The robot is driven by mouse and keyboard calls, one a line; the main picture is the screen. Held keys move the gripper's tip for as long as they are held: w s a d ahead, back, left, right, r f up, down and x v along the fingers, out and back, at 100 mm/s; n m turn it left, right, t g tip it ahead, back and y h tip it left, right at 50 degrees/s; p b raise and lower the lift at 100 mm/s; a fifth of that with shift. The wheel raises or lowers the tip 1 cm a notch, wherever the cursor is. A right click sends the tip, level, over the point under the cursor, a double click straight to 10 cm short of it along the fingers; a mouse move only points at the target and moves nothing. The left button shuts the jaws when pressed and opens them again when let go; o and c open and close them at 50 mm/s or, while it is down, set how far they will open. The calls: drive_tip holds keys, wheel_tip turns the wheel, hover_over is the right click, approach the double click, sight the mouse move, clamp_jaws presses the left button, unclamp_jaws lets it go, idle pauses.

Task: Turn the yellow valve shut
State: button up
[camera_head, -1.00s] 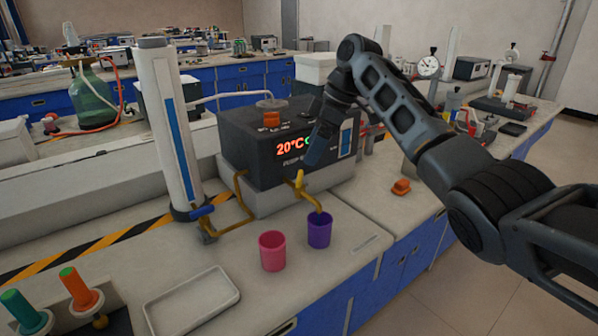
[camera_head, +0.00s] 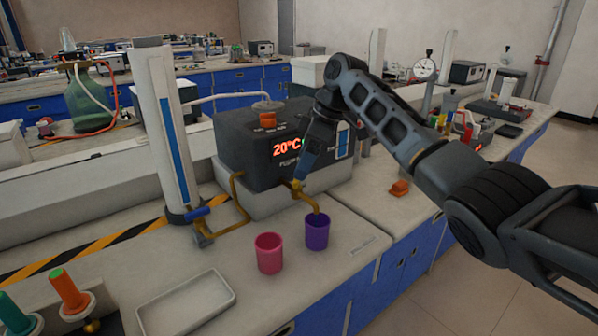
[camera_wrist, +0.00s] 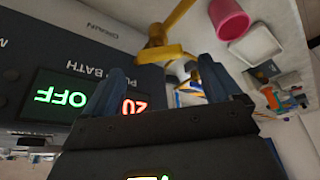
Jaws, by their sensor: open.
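The yellow valve (camera_head: 297,186) sits on the brass spout at the front of the dark pump bath (camera_head: 250,150). My gripper (camera_head: 299,174) is pointing down right at the valve and partly hides it; I cannot tell whether they touch. In the wrist view my gripper (camera_wrist: 166,78) has its two fingers apart, with nothing held between them. Yellow-brass fittings (camera_wrist: 158,42) show just beyond the fingertips; which part is the valve handle is unclear there. A purple cup (camera_head: 317,233) stands under the spout.
A pink cup (camera_head: 269,254) stands left of the purple one. A blue-handled valve (camera_head: 196,213) is at the white column's (camera_head: 165,120) foot. A white tray (camera_head: 186,302) and orange and green knobs are front left. An orange object (camera_head: 399,188) lies right of the bath.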

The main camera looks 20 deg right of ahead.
drive_tip(key=shift+x, duration=1.9)
drive_tip(key=shift+c, duration=0.4)
drive_tip(key=c, duration=1)
